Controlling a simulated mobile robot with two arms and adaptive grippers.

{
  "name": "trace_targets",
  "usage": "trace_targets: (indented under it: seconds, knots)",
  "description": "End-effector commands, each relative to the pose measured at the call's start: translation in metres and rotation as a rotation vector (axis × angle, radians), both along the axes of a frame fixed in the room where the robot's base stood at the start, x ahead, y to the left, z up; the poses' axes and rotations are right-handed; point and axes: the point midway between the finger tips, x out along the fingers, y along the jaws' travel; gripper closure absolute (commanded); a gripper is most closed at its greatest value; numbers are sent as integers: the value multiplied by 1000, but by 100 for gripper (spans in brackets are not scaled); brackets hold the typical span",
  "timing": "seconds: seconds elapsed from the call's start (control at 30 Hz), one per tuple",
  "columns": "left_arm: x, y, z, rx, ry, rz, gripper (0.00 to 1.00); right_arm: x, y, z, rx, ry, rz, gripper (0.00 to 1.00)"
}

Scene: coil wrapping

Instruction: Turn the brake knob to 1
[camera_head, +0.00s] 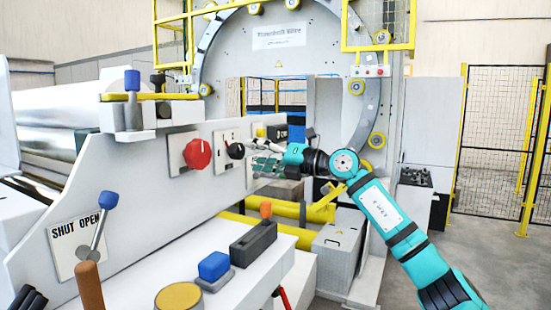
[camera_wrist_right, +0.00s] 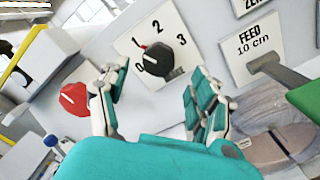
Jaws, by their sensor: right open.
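The black brake knob (camera_head: 236,150) sits on a white plate on the machine's slanted grey panel. In the right wrist view the knob (camera_wrist_right: 159,60) has the numbers 0, 1, 2 and 3 around it. Its white pointer mark appears to face 0. My right gripper (camera_head: 257,157) is just right of the knob, with its fingers toward the panel. In the right wrist view the open fingers (camera_wrist_right: 155,88) are spread below the knob, with nothing between them. They appear apart from the knob. My left gripper is not in view.
A red knob (camera_head: 197,153) is left of the brake knob and also shows in the wrist view (camera_wrist_right: 74,98). A feed label (camera_wrist_right: 256,45) and a green-handled lever (camera_wrist_right: 303,98) are to the right. A lever with a blue knob (camera_head: 108,200) stands by the SHUT OPEN plate.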

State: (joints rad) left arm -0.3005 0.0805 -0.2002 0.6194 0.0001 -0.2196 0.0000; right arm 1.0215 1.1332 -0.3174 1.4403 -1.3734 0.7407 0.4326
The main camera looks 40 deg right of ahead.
Motion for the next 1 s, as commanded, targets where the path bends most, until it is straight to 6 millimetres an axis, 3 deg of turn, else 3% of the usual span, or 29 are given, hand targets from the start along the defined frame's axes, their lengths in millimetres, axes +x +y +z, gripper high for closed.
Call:
trace_targets:
  seconds: [0.13,0.33,1.0]
  knots:
    - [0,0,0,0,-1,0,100,-30,-14,-4,-5,6,-4,35]
    - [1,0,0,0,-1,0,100,-49,-22,-4,0,4,-2,35]
    - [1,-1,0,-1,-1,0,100,-55,-24,-2,1,1,1,35]
